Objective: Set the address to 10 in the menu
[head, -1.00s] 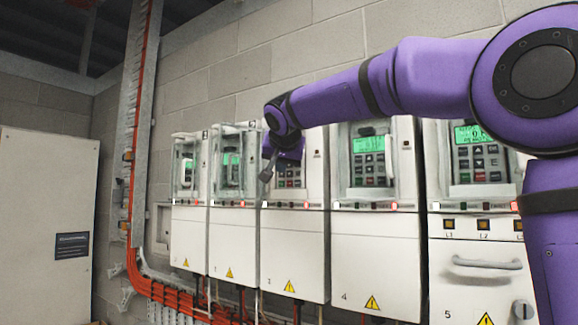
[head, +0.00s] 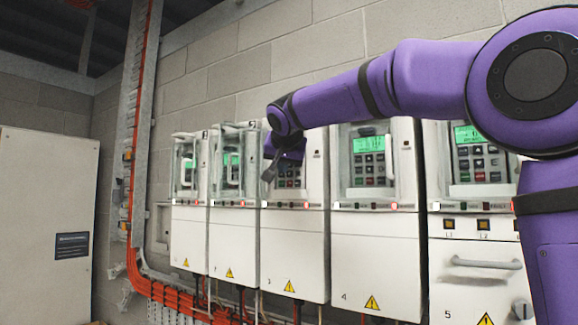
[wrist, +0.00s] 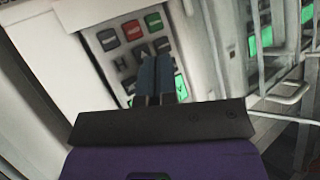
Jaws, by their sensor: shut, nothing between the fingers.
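My gripper (head: 269,172) is shut and empty in front of the third drive (head: 292,240). In the wrist view my gripper (wrist: 155,82) points at that drive's keypad (wrist: 140,45), which has red, green, blue and grey keys. The fingers cover some of the keys, and I cannot tell whether they touch one. A green patch, perhaps the edge of the display, shows beside the fingers in the wrist view (wrist: 181,86). In the head view my wrist hides the third drive's display, and part of its keypad (head: 291,177) shows below.
Drive 4 (head: 375,255) and drive 5 (head: 475,265) stand to the right with lit green displays. Two drives (head: 234,240) to the left have clear covers with handles. A grey cabinet (head: 45,200) stands far left. Orange cables (head: 160,290) run below.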

